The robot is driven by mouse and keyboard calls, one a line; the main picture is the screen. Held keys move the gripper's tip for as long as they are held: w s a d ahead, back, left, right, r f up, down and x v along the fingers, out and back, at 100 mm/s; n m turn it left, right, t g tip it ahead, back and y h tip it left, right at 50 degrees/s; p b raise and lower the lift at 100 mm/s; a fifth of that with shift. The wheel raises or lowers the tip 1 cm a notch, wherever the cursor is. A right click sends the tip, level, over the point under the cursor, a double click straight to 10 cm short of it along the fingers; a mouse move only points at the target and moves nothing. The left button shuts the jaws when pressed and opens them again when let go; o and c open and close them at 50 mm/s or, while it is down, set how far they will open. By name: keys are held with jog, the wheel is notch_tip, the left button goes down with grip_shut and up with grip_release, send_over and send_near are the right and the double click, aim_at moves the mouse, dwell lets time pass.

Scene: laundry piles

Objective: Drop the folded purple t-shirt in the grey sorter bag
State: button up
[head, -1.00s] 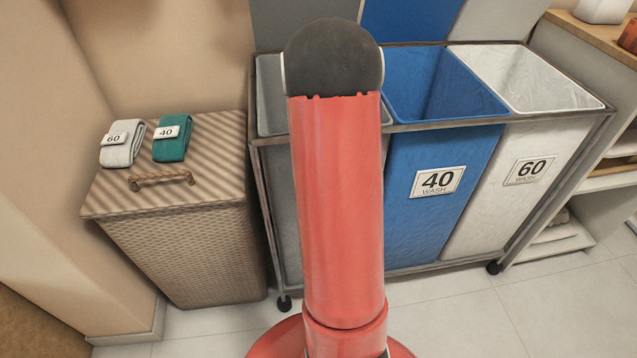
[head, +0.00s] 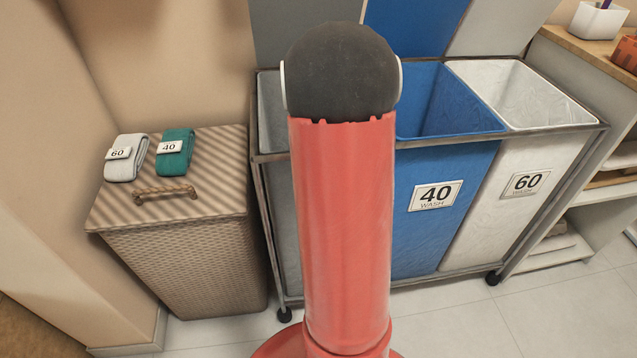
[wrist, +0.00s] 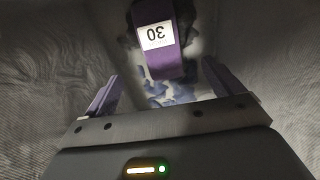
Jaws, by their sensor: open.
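The folded purple t-shirt (wrist: 165,65) shows in the wrist view with a white tag reading 30, upside down. It is beyond my gripper (wrist: 163,85), whose two fingers stand wide apart and hold nothing. Pale fabric walls of the grey sorter bag (wrist: 55,60) surround both. I cannot tell whether the shirt rests on the bottom or is still falling. In the head view the grey bag (head: 272,125) is the left compartment of the sorter, largely hidden by my arm. The gripper and the shirt are hidden in that view.
The blue 40 bag (head: 440,195) and the white 60 bag (head: 520,185) stand to the right in the same metal frame. A wicker hamper (head: 185,260) at left carries a grey folded cloth (head: 126,160) and a teal one (head: 174,155). Shelving (head: 590,200) stands at far right.

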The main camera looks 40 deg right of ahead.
jog(key=shift+r, duration=1.65)
